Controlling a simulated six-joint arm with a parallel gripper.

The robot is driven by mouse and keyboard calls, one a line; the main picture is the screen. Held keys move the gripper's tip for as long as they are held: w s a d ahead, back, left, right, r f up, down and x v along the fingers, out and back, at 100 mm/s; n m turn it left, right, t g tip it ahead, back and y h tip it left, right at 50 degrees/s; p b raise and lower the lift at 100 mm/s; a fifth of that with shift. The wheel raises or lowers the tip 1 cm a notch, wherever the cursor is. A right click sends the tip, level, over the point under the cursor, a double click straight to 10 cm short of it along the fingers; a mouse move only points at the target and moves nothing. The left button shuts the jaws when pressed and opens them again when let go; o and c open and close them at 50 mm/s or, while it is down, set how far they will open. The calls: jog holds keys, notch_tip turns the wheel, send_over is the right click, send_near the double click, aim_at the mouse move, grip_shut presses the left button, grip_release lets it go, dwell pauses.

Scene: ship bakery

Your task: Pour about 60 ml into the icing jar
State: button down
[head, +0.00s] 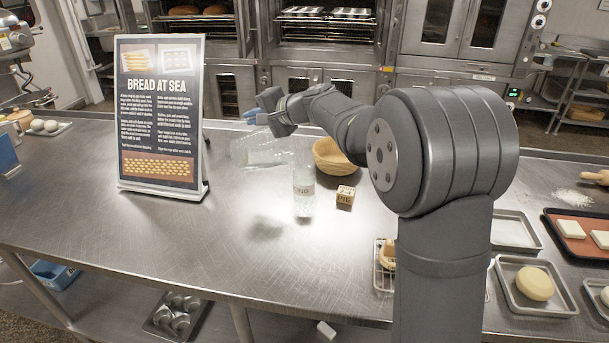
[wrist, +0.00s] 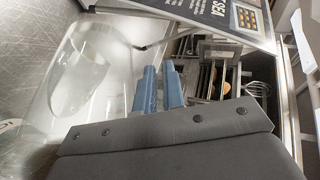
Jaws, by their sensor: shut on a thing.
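The icing jar (head: 304,192) is a clear, upright jar with a white label, standing on the steel counter in the head view. My gripper (head: 254,113) has blue fingers and is shut on a clear, see-through jug (head: 262,151). The jug is tilted well over and held above the counter, up and left of the jar, with its right end close to the jar's top. In the wrist view the jug (wrist: 78,82) fills the left side, beside the blue fingers (wrist: 158,85). I cannot make out any liquid in the jug, a stream, or the jar's level.
A "Bread at Sea" sign (head: 160,118) stands left of the jug. A wooden block (head: 345,196) and a tan bowl (head: 335,160) are close to the jar's right. Trays with dough (head: 535,284) lie at the right. The counter's front left is clear.

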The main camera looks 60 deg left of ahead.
aim_at(243, 138)
jog(key=shift+w+d+r+g+y+p, duration=0.4)
jog(key=shift+w+d+r+y+p, duration=0.3)
jog(key=shift+w+d+p, duration=0.25)
dwell(2.7)
jog(key=s+a+f+h, duration=0.1)
jog(key=s, duration=0.1)
jog(key=s+a+f+t+h, duration=0.1)
jog(key=a, duration=0.1)
jog(key=shift+s+a+f, duration=0.15)
jog(key=shift+s+f, duration=0.05)
jog(key=shift+s, duration=0.15)
jog(key=shift+s+a+f+n+t+h, duration=0.25)
jog(key=shift+f+t+h, duration=0.1)
jog(key=shift+f, duration=0.1)
jog(key=shift+s+a+f+n+t+h, duration=0.15)
jog(key=shift+s+a+f+t+h, duration=0.1)
jog(key=shift+f+t+h, duration=0.15)
dwell(1.2)
